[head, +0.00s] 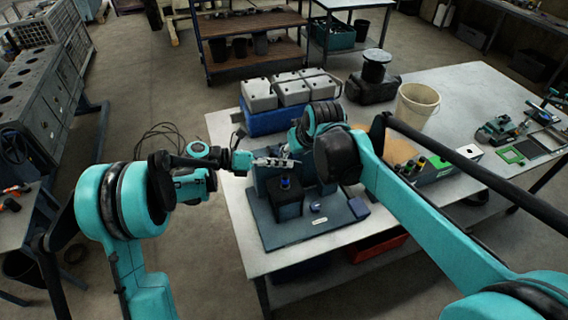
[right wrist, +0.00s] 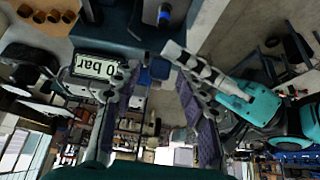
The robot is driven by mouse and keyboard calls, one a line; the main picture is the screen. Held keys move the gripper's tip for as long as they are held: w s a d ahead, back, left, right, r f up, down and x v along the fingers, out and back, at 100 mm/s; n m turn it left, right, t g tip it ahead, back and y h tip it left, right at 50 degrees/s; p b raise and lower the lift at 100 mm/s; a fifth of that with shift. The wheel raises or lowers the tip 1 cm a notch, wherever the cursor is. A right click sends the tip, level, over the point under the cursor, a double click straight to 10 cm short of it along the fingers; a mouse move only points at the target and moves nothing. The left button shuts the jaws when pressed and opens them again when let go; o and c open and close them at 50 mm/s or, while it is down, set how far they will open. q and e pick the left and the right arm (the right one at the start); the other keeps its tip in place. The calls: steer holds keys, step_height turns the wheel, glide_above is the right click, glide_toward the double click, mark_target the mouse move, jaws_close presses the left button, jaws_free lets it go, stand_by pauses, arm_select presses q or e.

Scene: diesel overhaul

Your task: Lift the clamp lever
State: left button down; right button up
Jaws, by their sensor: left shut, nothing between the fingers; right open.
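The test stand (head: 318,221) is a dark blue-grey base on the table, bearing a black block (head: 288,207) with a blue-topped part (head: 285,182). I cannot pick out the clamp lever with certainty. My left gripper (head: 290,162) is shut and empty, with its silver fingers above and behind the black block. It also shows in the right wrist view (right wrist: 172,50), reaching in from the right. My right gripper (right wrist: 152,85) is open, its two dark fingers apart. In the head view my right arm hides it. A display reading 0 bar (right wrist: 97,67) shows upside down beside its left finger.
White-topped blue containers (head: 275,115) stand behind the stand. The table's front left corner (head: 240,225) is clear.

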arm_select(q)
steer(key=w+a+r, duration=0.2)
steer(key=w+r, duration=0.2)
steer(key=w, duration=0.4)
steer(key=w+a+r+n, duration=0.1)
steer(key=w+a+r, duration=0.2)
steer(key=w, duration=0.6)
step_height(320, 180, up, 2)
steer(key=shift+a+g, duration=0.25)
steer(key=shift+g, duration=0.05)
arm_select(e)
steer(key=s+d+f+m+h, duration=0.1)
steer(key=s+d+f, duration=0.2)
steer(key=s+d, duration=0.3)
steer(key=s+d+f+m+t+h, duration=0.1)
steer(key=s+d, duration=0.5)
steer(key=s, duration=0.8)
step_height(320, 180, down, 2)
steer(key=shift+m, duration=0.8)
arm_select(q)
steer(key=shift+a, duration=0.1)
